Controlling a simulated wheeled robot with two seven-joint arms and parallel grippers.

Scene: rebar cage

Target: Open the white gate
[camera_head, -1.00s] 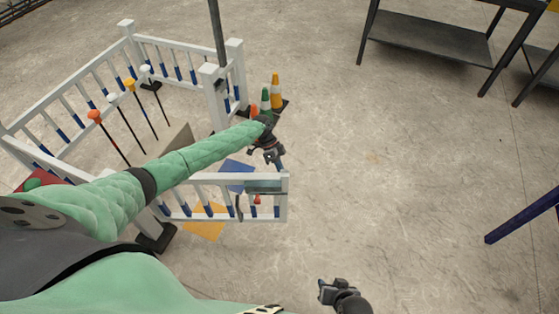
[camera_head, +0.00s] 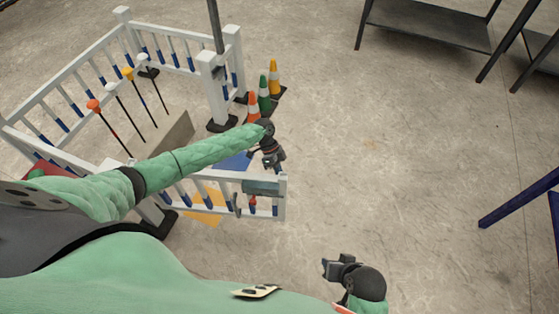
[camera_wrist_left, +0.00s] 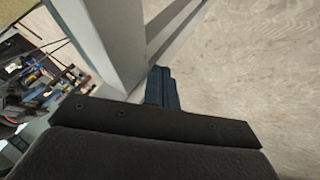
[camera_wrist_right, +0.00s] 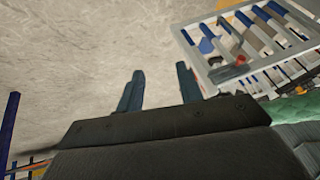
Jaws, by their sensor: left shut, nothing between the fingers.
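The white gate (camera_head: 222,176), a railed panel with blue-tipped bars, stands swung out from the white fence, with a wide gap between its free end and the fence post (camera_head: 212,95). A grey latch piece (camera_head: 262,188) sits near its free end. My left gripper (camera_head: 277,162) reaches over the gate to the far side of its free end. In the left wrist view its fingers (camera_wrist_left: 162,87) are together, close beside a white post (camera_wrist_left: 112,45); contact cannot be told. My right gripper (camera_head: 332,268) is apart from the gate; its fingers (camera_wrist_right: 158,90) are spread and empty.
Orange, green and yellow cones (camera_head: 264,97) stand beside the fence post. Several colour-topped poles (camera_head: 115,100) stand inside the fence. A dark metal table (camera_head: 430,25) is at the back right and a blue frame (camera_head: 515,205) at the right. The floor between is clear.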

